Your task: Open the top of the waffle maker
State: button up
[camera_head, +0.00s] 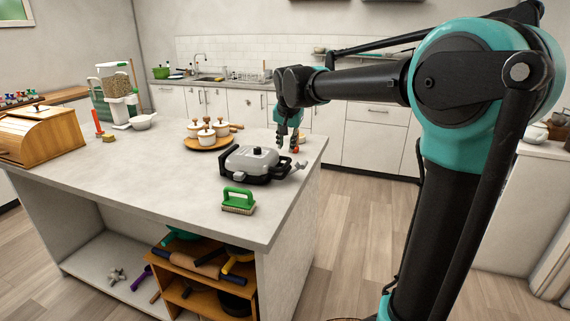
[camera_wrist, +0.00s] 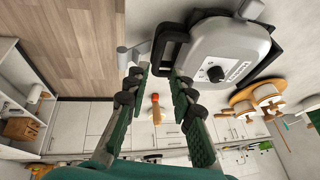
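The waffle maker (camera_head: 252,161) sits shut on the island counter near its right edge. It has a grey rounded lid and a black base and frame. In the wrist view its grey lid (camera_wrist: 222,52) fills the upper right, with a dial and a label. Its black handle loop (camera_wrist: 172,42) lies just beyond my right fingertip. My gripper (camera_head: 288,143) is just behind and right of the waffle maker, pointing down. In the wrist view my gripper (camera_wrist: 160,76) has its fingers apart with nothing held. I cannot tell whether a finger touches the handle.
A green-handled brush (camera_head: 238,201) lies in front of the waffle maker. A small red-topped item (camera_wrist: 155,109) shows between and beyond my fingers. A wooden tray (camera_head: 206,144) with several white pots stands left. The wooden bread box (camera_head: 42,138) is far left.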

aim_at(285, 165)
jog(key=x, duration=1)
jog(key=shift+w+f, duration=0.15)
jog(key=shift+f, duration=0.2)
grip_shut()
